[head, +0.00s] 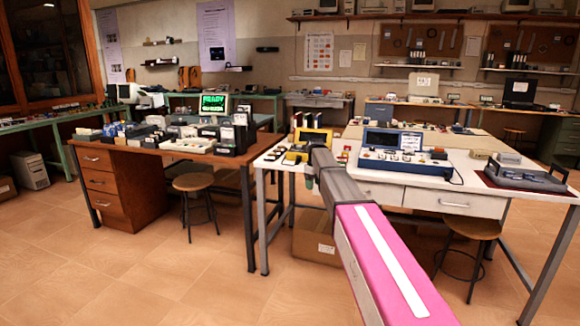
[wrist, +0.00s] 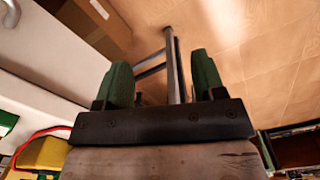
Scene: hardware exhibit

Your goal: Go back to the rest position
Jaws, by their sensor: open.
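My arm reaches forward from the lower right in the head view. My gripper (head: 309,180) is at its far end, small and partly hidden by the arm, at the front left part of the white table (head: 400,178). In the wrist view my gripper (wrist: 163,78) shows two green fingers standing well apart. Nothing is between them except the view of the floor and a metal table leg beyond. The gripper is open and empty.
A wooden desk (head: 160,150) with dark boxes stands left of the white table. A stool (head: 195,183) stands by the desk, another stool (head: 474,228) under the white table. A cardboard box (head: 313,238) is on the floor. Open floor (head: 130,270) lies at the front left.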

